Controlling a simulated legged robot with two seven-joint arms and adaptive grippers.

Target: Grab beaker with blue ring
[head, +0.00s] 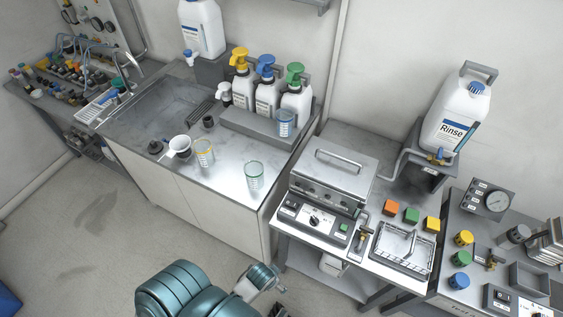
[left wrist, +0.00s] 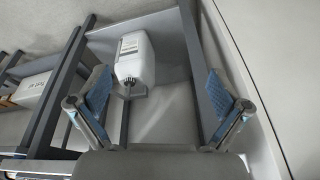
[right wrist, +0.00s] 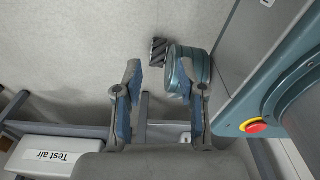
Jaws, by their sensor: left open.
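The beaker with the blue ring (head: 285,123) is a clear cup standing upright at the right end of the sink counter, in front of the pump bottles. A yellow-ringed beaker (head: 204,152) and a green-ringed beaker (head: 254,175) stand nearer the counter's front. My left gripper (left wrist: 158,82) is open and empty in the left wrist view, facing a white canister beneath a bench. My right gripper (right wrist: 160,68) is open and empty in the right wrist view, facing the floor. No beaker shows in either wrist view. An arm of mine enters the head view from below, well in front of the counter.
Pump bottles with yellow, blue and green tops (head: 267,95) stand on a grey ledge (head: 240,125) behind the beakers. A white cup (head: 179,147) is left of the yellow-ringed beaker. A metal bath unit (head: 332,178) stands right of the counter. Counter space around the green-ringed beaker is clear.

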